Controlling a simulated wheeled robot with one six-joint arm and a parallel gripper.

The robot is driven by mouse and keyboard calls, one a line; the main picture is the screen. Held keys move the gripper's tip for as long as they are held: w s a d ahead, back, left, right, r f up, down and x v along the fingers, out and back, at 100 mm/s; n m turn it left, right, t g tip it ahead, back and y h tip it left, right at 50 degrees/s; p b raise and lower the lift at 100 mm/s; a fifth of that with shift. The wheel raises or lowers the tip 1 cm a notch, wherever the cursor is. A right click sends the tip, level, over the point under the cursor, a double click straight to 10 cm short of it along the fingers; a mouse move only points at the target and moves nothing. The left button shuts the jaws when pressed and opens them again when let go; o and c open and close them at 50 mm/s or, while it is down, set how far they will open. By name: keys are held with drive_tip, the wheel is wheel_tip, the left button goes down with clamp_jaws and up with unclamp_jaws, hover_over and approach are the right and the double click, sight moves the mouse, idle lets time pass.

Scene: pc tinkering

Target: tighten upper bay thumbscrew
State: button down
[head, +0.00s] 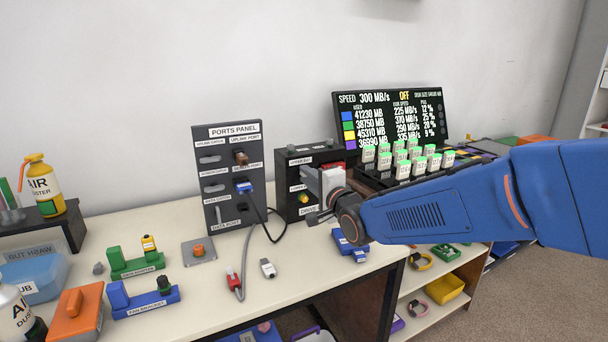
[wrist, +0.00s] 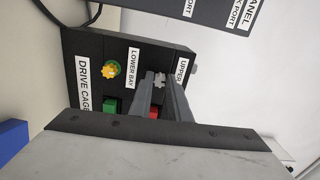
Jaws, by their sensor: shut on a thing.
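The black drive cage (head: 290,205) stands at the back of the table, right of the ports panel. In the wrist view the cage (wrist: 85,45) appears turned on its side, with its upper bay and lower bay labels readable. My gripper (wrist: 162,82) has its two dark fingers closed around the grey upper bay thumbscrew (wrist: 159,77), beside the upper label.
The ports panel (head: 228,150) with plugged cables stands left of the cage. A red block (wrist: 154,112) and a green block (wrist: 110,107) are on the cage front. A screen (head: 390,115) and several labelled white keys stand to the right. Small brackets and bottles occupy the left table.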

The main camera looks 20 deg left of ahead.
drive_tip(key=shift+m, duration=0.5)
drive_tip(key=c, duration=1.8)
unclamp_jaws()
drive_tip(key=shift+m, duration=0.3)
drive_tip(key=v, duration=0.6)
